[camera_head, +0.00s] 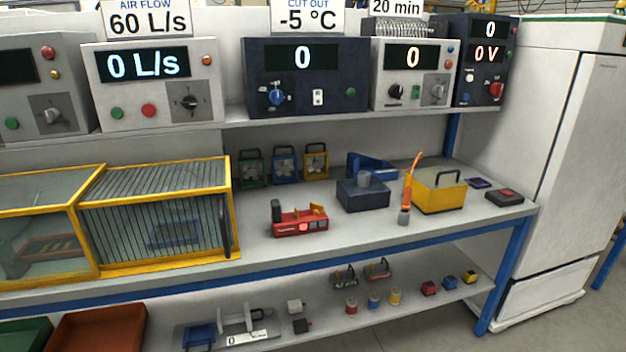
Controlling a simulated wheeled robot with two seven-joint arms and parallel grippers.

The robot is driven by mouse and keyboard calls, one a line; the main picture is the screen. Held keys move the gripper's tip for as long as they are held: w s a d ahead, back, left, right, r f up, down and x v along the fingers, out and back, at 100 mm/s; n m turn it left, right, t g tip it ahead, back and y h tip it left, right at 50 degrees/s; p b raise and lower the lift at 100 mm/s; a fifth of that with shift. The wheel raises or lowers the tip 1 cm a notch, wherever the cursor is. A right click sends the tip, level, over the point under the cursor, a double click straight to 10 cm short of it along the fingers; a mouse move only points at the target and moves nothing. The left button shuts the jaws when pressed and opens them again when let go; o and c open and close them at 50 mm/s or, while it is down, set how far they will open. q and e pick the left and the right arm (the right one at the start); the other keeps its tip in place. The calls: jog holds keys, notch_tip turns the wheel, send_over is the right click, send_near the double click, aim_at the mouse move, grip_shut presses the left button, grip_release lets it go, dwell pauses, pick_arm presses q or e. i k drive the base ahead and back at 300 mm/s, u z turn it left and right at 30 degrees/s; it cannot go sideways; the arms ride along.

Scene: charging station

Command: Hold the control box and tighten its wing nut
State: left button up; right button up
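No part marked as a control box or a wing nut can be made out for certain. On the bench, a dark blue box (363,197) with a grey cylinder on top stands right of centre. A yellow box (440,193) with a black handle stands to its right. A red device (300,221) with a yellow part on top sits to the left, nearer the front. A wing nut is too small to tell on any of them. Neither of my grippers is in view.
The bench (330,252) has free room along its front. A yellow-framed cage (155,215) fills its left side. An orange upright tool (407,195) stands between the boxes. Instrument units (306,80) line the upper shelf. Small parts lie on the lower shelf (420,312). A white cabinet (560,140) stands right.

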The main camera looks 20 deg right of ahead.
aim_at(317, 209)
jog(key=z, duration=0.5)
jog(key=i, duration=0.55)
jog(key=z, duration=0.55)
jog(key=i, duration=0.8)
jog(key=u, duration=0.35)
